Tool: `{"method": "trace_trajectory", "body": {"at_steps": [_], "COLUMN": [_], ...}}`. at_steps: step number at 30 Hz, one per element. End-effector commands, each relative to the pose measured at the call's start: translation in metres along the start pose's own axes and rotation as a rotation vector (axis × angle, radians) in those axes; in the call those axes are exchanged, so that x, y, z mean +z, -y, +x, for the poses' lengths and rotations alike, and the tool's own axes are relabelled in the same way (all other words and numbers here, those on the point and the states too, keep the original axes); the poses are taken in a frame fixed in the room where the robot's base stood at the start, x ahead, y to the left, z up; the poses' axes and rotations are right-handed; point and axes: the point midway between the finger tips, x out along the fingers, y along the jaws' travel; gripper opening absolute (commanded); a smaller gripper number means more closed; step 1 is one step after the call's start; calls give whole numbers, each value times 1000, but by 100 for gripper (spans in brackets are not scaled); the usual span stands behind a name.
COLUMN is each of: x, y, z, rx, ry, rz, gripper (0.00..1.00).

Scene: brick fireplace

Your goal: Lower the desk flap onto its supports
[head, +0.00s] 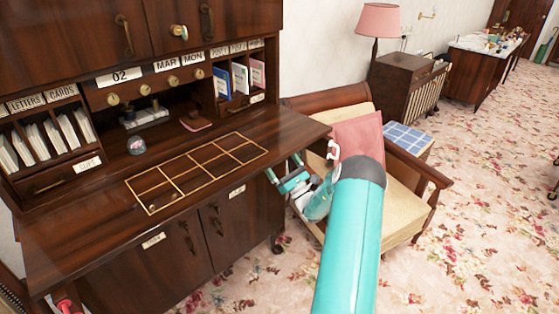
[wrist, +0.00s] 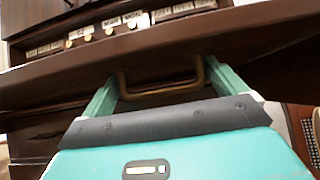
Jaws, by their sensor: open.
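The desk flap (head: 85,237) is a dark wooden board extending out from the desk, with a gold grid on top. It looks roughly level in the head view. In the wrist view I see the flap (wrist: 60,82) edge-on, with a brass U-shaped handle (wrist: 160,91) at its edge. My gripper (head: 284,168) is at the flap's right front edge. In the wrist view my gripper (wrist: 165,88) is open, its teal fingers on either side of the handle. I cannot tell whether they touch it. The supports under the flap are hidden.
Pigeonholes with letters (head: 45,140) and small drawers stand behind the flap. A glass paperweight (head: 136,145) sits near its back. A cream armchair (head: 405,215) with a pink cushion is close on the right. Floral carpet (head: 480,230) is open further right.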

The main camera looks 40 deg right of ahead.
Motion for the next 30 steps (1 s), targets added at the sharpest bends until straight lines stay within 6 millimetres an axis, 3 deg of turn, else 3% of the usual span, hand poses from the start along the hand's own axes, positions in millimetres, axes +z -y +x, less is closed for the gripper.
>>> {"method": "trace_trajectory", "body": {"at_steps": [18, 23, 30], "x": [0, 0, 0], "y": [1, 0, 0], "z": [-120, -133, -135], "rx": [-4, -2, -2], "ry": [-1, -1, -1], "rz": [-1, 0, -1], "gripper": [97, 97, 97]}}
